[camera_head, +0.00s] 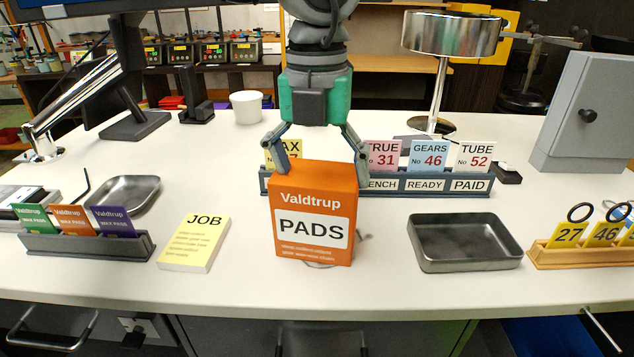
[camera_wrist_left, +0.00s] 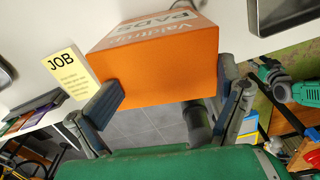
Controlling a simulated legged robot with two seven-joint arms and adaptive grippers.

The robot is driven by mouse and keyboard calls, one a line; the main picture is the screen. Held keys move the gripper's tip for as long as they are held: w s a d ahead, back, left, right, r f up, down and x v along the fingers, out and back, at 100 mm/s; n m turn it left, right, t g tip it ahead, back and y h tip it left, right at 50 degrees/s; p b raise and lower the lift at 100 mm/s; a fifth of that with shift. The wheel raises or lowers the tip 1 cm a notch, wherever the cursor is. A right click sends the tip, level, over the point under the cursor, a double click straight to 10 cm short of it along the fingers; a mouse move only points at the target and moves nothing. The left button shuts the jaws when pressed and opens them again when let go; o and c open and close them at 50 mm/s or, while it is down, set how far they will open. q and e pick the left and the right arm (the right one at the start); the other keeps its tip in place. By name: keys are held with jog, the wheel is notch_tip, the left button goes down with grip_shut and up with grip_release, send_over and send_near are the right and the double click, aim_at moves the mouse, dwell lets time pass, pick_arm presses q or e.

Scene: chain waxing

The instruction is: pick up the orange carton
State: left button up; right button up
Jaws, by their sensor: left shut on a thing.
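The orange carton (camera_head: 291,229) reads "Valdtrup PADS" and stands upright, slightly turned, at the front middle of the white table in the head view. My left gripper (camera_head: 314,168) reaches it from behind and above. Its two fingers are shut on the carton's sides near the top. In the left wrist view the carton (camera_wrist_left: 180,65) fills the middle between the two fingertips of the gripper (camera_wrist_left: 165,95). Whether its bottom touches the table or hangs just above it, I cannot tell. My right gripper does not show in the head view.
A yellow JOB pad (camera_head: 196,243) lies left of the carton, and an empty grey tray (camera_head: 464,262) lies right. A card rack (camera_head: 412,196) stands behind. A wax-pack holder (camera_head: 80,249) is at left, a tag rack (camera_head: 583,257) at right. A shiny piece shows partly behind the carton.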

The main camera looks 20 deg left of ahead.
pick_arm(q)
jog(key=shift+w+a+r, duration=0.1)
jog(key=shift+w+r, duration=0.05)
jog(key=shift+r, duration=0.25)
grip_shut()
notch_tip(320, 180, up, 8)
jog(key=shift+f, duration=0.15)
jog(key=shift+w, duration=0.15)
jog(key=c, duration=0.7)
grip_release()
jog(key=o, duration=1.7)
jog(key=shift+o, duration=0.2)
